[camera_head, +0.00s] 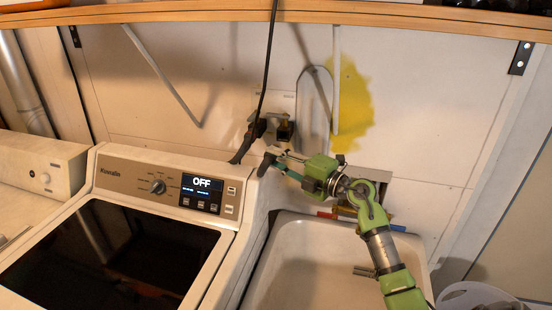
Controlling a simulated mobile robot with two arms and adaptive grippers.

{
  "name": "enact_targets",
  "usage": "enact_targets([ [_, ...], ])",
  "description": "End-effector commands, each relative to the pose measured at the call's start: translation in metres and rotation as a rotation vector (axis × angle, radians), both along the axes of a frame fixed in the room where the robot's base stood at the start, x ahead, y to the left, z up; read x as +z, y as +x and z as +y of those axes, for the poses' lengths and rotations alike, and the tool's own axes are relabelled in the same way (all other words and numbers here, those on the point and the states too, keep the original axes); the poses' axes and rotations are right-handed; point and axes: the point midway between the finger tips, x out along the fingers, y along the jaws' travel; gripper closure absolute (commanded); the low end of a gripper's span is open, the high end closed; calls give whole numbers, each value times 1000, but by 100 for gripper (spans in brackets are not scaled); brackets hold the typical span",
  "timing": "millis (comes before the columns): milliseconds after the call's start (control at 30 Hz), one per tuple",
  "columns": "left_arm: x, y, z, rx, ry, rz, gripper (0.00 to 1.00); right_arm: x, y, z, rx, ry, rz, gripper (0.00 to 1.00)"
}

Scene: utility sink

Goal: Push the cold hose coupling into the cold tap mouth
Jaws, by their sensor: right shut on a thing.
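My right gripper (276,158) reaches left from its green wrist, above the back left corner of the sink. Its fingers are shut on a small dark piece at their tips, too small to identify surely as the cold hose coupling. A blue part (397,228) and a red part (327,215) show low behind the sink's back edge, partly hidden by my right arm. I cannot tell whether either belongs to a tap, and no tap mouth shows clearly. My left gripper is out of view.
The white sink (262,275) lies below my arm. A washing machine (125,180) reading OFF stands left of it. A dark socket (284,130) with a black plug and cord is on the wall close behind the gripper. A wooden shelf (200,16) crosses above.

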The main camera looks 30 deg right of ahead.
Motion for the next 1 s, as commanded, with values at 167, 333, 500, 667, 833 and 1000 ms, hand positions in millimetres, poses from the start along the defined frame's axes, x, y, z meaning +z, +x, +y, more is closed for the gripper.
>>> enact_targets([
  [167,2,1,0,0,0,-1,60,-1,1,-4,-2,1,-7,100],
  [333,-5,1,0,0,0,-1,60,-2,11,-16,-2,0,-6,100],
  [500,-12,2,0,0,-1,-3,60,-2,22,-28,-2,0,-7,100],
  [667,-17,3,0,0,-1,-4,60,-1,30,-37,-1,0,-7,100],
  [833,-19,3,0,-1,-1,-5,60,0,34,-43,-1,1,-7,100],
  [1000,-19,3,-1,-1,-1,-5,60,0,35,-44,-1,1,-6,100],
])
